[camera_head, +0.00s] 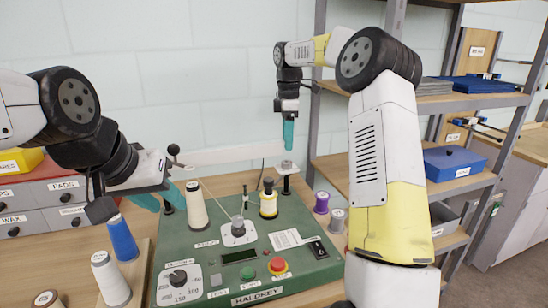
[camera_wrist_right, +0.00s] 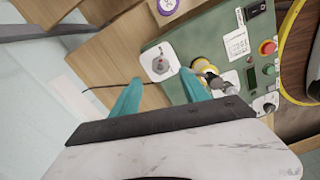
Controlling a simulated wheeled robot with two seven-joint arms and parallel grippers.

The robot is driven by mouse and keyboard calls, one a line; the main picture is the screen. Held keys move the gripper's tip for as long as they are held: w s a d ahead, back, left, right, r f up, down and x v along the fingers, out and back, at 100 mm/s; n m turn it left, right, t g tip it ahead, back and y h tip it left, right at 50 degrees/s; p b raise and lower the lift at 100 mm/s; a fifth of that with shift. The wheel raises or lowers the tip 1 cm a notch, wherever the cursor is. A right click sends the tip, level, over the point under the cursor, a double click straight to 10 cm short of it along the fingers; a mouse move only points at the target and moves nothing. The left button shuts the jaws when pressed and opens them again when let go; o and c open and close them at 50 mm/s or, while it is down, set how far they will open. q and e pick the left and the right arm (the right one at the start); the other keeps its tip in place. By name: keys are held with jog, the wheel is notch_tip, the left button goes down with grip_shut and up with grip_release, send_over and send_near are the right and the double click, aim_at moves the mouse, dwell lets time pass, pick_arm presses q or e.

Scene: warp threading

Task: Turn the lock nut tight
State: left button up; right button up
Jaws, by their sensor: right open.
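In the head view a silver piece (camera_head: 287,166), which looks like the same nut, tops a short post at the back right of the green machine (camera_head: 215,262). My right gripper (camera_head: 288,134) points down just above it, apart from it. In the wrist view my right gripper (camera_wrist_right: 155,85) is open, its teal fingers either side of the nut. My left gripper (camera_head: 160,199) is at the machine's left back corner, its teal fingers apart; what lies between them is partly hidden.
A cream thread cone (camera_head: 197,204) and a yellow spool (camera_head: 268,199) stand on the machine. A blue cone (camera_head: 122,238) and a white cone (camera_head: 111,279) stand at left. Purple (camera_head: 321,203) and grey (camera_head: 337,221) spools stand at right, near a shelf rack (camera_head: 462,182).

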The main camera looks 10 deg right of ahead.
aim_at(287, 162)
notch_tip(287, 162, down, 8)
jog(key=shift+r, duration=0.25)
grip_shut()
dwell(0.3)
